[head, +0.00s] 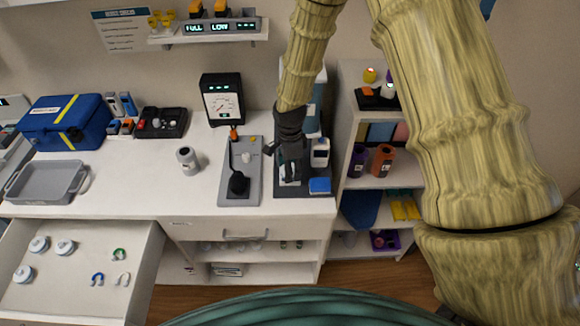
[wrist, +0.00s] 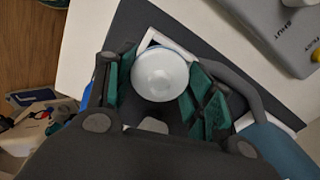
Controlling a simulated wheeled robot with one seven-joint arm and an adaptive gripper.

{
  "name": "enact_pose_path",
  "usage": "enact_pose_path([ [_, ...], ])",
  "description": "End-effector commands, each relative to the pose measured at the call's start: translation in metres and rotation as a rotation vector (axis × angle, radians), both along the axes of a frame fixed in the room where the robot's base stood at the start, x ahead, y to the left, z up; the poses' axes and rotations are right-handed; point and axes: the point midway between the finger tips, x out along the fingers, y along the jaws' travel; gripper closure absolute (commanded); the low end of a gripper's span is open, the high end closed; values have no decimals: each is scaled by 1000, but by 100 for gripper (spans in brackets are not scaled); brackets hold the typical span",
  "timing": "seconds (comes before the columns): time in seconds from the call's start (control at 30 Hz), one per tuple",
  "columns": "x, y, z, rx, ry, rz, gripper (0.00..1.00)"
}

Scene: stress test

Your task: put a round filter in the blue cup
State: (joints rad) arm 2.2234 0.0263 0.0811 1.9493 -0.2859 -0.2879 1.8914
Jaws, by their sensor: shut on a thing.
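My gripper (head: 289,176) is low over the dark mat at the right end of the counter. In the wrist view its green-padded fingers (wrist: 165,85) are closed around a white round thing (wrist: 160,74), which looks like a shallow bowl or cup from above. A white-edged square shape lies under it. In the head view the fingers hide most of it. Several round white discs (head: 65,247), perhaps filters, lie in the open drawer at the lower left. I cannot make out a blue cup; a grey cup (head: 187,158) stands mid-counter.
A small blue block (head: 320,186) and a white device (head: 320,152) stand just right of my gripper. A blue case (head: 66,122) and grey tray (head: 44,181) are at far left. A shelf holds a purple cup (head: 358,160) and orange cup (head: 382,160).

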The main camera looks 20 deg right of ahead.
Motion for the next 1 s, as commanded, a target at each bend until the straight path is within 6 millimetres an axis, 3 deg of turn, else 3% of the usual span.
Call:
enact_pose_path([
  [0.27, 0, 0, 0, 0, 0, 0, 65],
  [0.3, 0, 0, 0, 0, 0, 0, 40],
  [0.4, 0, 0, 0, 0, 0, 0, 22],
  [0.77, 0, 0, 1, 0, -1, 0, 22],
  [1.0, 1, 0, 21, 0, -3, 0, 22],
])
